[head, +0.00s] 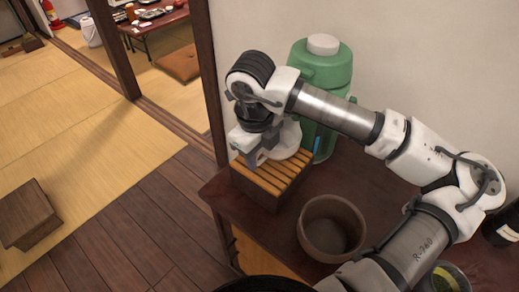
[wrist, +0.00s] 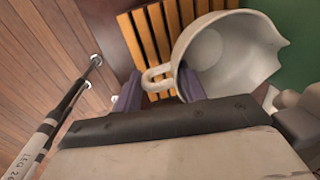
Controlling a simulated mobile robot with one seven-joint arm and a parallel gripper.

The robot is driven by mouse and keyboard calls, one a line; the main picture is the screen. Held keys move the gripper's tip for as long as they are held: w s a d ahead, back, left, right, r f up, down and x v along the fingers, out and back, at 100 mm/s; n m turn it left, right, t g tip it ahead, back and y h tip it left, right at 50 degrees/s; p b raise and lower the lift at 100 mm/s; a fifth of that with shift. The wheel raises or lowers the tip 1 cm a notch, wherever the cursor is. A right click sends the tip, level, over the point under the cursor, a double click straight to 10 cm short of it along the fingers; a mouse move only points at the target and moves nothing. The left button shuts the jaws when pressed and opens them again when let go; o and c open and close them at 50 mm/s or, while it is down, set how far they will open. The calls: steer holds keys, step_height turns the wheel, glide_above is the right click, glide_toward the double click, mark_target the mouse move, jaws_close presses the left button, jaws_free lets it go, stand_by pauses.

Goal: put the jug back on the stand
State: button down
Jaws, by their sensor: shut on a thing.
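The white jug (wrist: 215,55) has a spout at the right and a loop handle at the left in the wrist view. My gripper (wrist: 158,85) is shut on the jug's handle. The stand (head: 272,178) is a dark box with an orange slatted wooden top, and its slats also show beside the jug in the wrist view (wrist: 143,35). In the head view the jug (head: 290,143) is mostly hidden behind my gripper (head: 250,158). It is at the back part of the slats, upright or nearly so. I cannot tell whether its base touches them.
A green flask with a white cap (head: 323,68) stands close behind the stand, near the wall. A brown round pot (head: 331,228) is in front of the stand on the dark counter (head: 228,198). A dark post (head: 210,90) rises at the left.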

steer(key=shift+f+b, duration=0.3)
steer(key=c, duration=0.8)
jaws_free()
steer(key=shift+c, duration=0.2)
step_height(320, 180, up, 12)
steer(key=s, duration=0.1)
steer(key=shift+s+a+r, duration=0.15)
steer(key=shift+s+a, duration=0.05)
steer(key=shift+a, duration=0.15)
